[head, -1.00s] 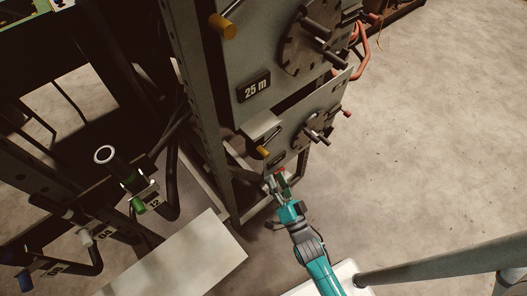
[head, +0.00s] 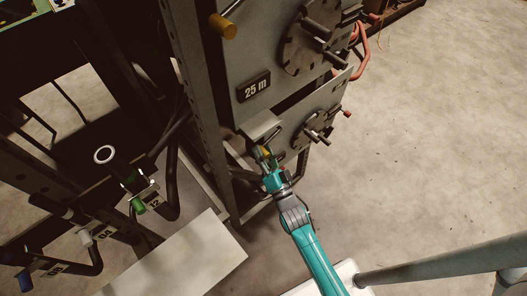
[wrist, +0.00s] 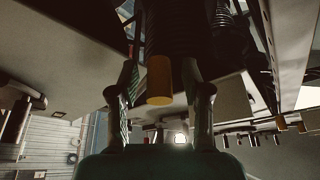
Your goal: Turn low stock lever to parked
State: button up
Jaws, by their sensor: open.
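The lower lever has a yellow cylindrical handle (head: 266,150) at the lower left of the lower grey panel (head: 290,133). My gripper (head: 264,155) is right at this handle in the head view and covers part of it. In the wrist view the yellow handle (wrist: 158,80) stands between my two open fingers, with a visible gap on each side. The lever's pivot and any marking around it are hidden by my gripper or too dark to read.
An upper lever with a yellow handle (head: 222,26) and a "25 m" plate (head: 254,87) sit above. A rack post (head: 203,105) rises at the left.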

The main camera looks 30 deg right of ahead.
grip_shut()
